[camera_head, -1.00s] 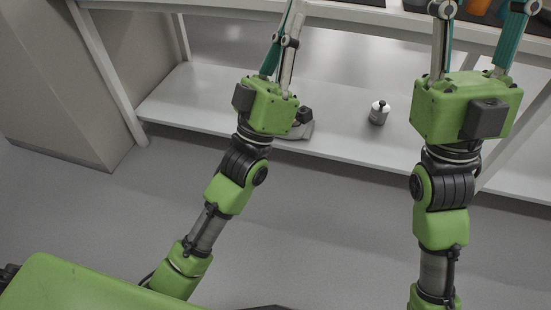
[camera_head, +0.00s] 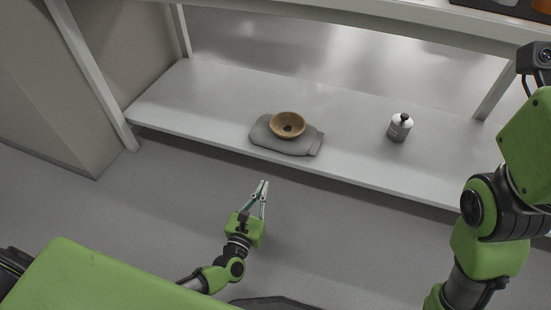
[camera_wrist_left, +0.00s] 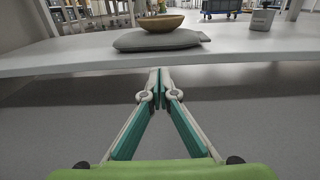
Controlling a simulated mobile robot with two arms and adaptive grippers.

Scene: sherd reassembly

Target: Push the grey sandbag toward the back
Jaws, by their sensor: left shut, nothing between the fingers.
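The grey sandbag (camera_head: 300,147) lies flat on the lower shelf board, near its front edge. It also shows in the left wrist view (camera_wrist_left: 150,42). A brown bowl (camera_head: 287,122) sits on top of the sandbag and hides part of it; it shows in the left wrist view too (camera_wrist_left: 160,23). My left gripper (camera_head: 263,183) is shut and empty, in front of the shelf and apart from the sandbag, its fingertips pointing toward the shelf. My right arm stands at the right edge of the head view; its fingers are outside the frame.
The lower shelf (camera_head: 190,98) has bare board behind and left of the sandbag. An upper shelf edge (camera_head: 360,19) runs above, with posts at both sides.

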